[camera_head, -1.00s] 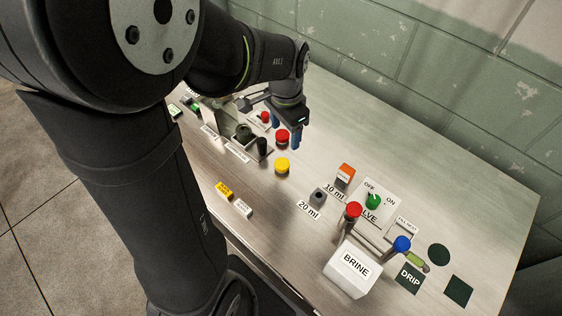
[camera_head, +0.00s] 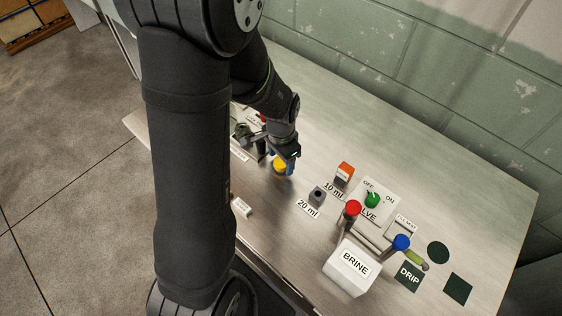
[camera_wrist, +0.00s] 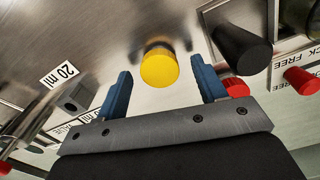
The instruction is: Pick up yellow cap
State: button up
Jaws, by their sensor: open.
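The yellow cap (camera_wrist: 159,69) is a short round piece on the metal table. In the wrist view it lies between and a little beyond the two blue fingertips of my gripper (camera_wrist: 164,88), with a gap on each side. In the head view the cap (camera_head: 279,168) is partly covered by my gripper (camera_head: 282,163), which is low over it. My gripper is open and holds nothing.
A red cap (camera_wrist: 236,88) is close to the right finger in the wrist view, with a black peg (camera_wrist: 241,46) beyond it. A grey holder (camera_head: 317,195) by the 20 ml label and an orange-topped block (camera_head: 344,173) stand to the right. A white BRINE block (camera_head: 352,268) is nearer the front.

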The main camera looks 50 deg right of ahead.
jog(key=shift+c, duration=0.4)
jog(key=c, duration=0.9)
jog(key=shift+c, duration=0.2)
jog(key=shift+r, duration=0.1)
